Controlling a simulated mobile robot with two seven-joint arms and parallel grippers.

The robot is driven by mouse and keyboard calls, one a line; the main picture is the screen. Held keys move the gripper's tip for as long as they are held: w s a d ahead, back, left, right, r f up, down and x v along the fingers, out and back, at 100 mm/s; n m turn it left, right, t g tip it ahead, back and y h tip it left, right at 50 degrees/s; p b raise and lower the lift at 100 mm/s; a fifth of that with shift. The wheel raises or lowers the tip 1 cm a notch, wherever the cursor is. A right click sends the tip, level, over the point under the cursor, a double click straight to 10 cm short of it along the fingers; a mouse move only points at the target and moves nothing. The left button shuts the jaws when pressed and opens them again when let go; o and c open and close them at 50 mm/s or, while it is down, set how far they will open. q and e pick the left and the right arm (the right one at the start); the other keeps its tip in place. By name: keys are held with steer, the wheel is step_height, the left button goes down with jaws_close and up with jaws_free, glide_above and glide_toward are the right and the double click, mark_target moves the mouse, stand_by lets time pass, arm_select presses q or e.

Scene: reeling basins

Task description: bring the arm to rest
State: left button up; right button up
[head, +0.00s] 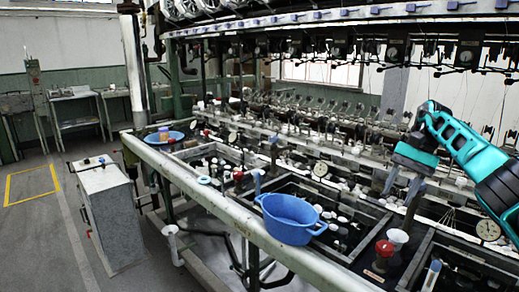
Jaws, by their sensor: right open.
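My right arm comes in from the right edge in teal and black. My right gripper (401,190) hangs fingers down over the reeling basins, right of the middle of the view. Its two grey fingers are apart, and I see nothing between them. A blue tub (289,221) stands at the front rail of the basins, to the left of and nearer than my right gripper. The gripper is apart from it. My left gripper does not show.
The basin bench has a long pale front rail (195,185). A blue shallow dish (164,137) sits at its far left end. A white funnel-like cup (397,238) and a red-topped fitting (384,249) stand below my right gripper. A grey cabinet (112,215) stands on open floor at left.

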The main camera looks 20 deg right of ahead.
steer(key=w+a+n+g, duration=0.1)
steer(key=w+a+n, duration=0.15)
steer(key=a, duration=0.45)
steer(key=w+a+n+g, duration=0.1)
steer(key=w+a, duration=0.3)
steer(key=a, duration=0.3)
steer(key=a+f+m+t+y, duration=0.75)
steer(key=a+f+m, duration=0.65)
steer(key=a+f, duration=0.3)
steer(key=s+d+f+n+t+h, duration=0.4)
steer(key=s+f+n, duration=0.3)
steer(key=s+n, duration=0.6)
steer(key=s+d+f+n+t+h, duration=0.1)
steer(key=s+d+f+n+h, duration=0.2)
steer(key=s+f+n+h, duration=0.75)
steer(key=a+r+t+y, duration=0.1)
steer(key=a+r+y, duration=0.2)
steer(key=a, duration=0.6)
steer(key=shift+s+a+n+y, duration=0.15)
steer(key=shift+s+n+y, duration=0.15)
